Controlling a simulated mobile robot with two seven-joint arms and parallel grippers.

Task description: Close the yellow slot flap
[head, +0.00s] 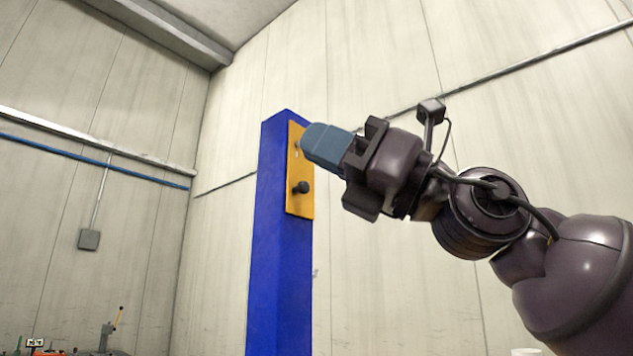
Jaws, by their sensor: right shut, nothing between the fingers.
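The yellow slot flap (300,205) is a narrow upright plate on the side of a tall blue post (272,250). A round black knob (301,187) sticks out of its lower half. My right gripper (306,139) reaches in from the right, its blue-grey fingers shut with nothing between them. Its fingertips are at the upper part of the flap, above the knob, and cover some of it. Whether they touch the flap I cannot tell. My left gripper is not in view.
The post stands in front of pale panelled walls, with free room to its left. A grey wall box (89,239) hangs on the left wall. Small items with a lever (115,320) show at the bottom left.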

